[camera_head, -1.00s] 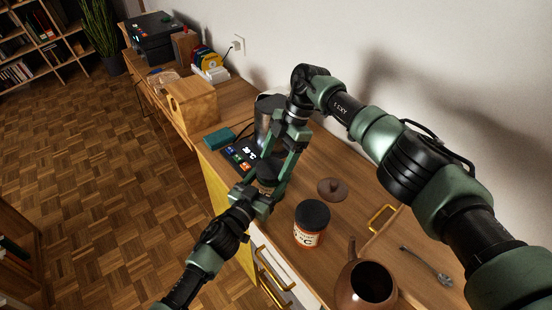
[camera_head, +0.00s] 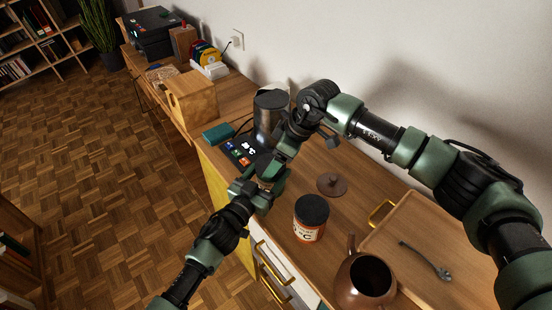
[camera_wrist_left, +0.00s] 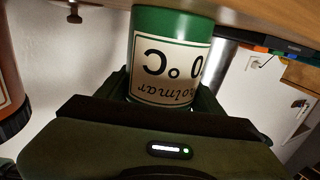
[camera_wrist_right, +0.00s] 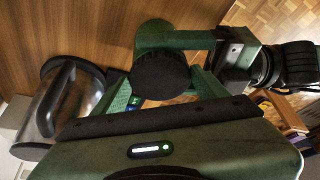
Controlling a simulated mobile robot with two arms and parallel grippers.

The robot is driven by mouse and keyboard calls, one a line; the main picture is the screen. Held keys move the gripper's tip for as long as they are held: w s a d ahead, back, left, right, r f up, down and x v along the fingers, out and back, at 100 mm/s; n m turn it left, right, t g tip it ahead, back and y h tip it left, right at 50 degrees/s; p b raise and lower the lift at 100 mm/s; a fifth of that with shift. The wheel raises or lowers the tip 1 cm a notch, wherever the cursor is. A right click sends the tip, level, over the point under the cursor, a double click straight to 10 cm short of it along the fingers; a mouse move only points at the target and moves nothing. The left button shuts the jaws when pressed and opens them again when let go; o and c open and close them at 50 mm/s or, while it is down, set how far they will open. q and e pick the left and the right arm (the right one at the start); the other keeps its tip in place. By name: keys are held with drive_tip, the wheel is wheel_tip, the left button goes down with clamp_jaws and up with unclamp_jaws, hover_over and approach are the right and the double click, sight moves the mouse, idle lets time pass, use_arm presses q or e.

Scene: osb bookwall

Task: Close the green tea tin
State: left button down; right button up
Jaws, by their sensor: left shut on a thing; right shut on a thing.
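The green tea tin (camera_wrist_left: 172,55), with a cream label, is held in my left gripper (camera_head: 264,188). The label lettering is upside down in the left wrist view. My right gripper (camera_head: 278,166) is directly above the left one, its fingers shut around a round black lid (camera_wrist_right: 162,74). The tin's green body (camera_wrist_right: 153,32) shows just beyond the lid in the right wrist view. The lid is over the tin's top end, but I cannot tell whether it is fully seated. Fingers hide most of the tin in the head view.
An orange-labelled jar with a black lid (camera_head: 311,218) stands near the cabinet's front edge. A brown teapot (camera_head: 362,282), its loose lid (camera_head: 331,184) and a wooden tray (camera_head: 403,240) with a spoon are nearby. A metal kettle (camera_head: 269,112) stands behind the grippers.

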drive_tip(key=shift+w, duration=0.1)
drive_tip(key=o, duration=1.3)
drive_tip(key=shift+r, duration=2.3)
drive_tip(key=shift+c, duration=0.3)
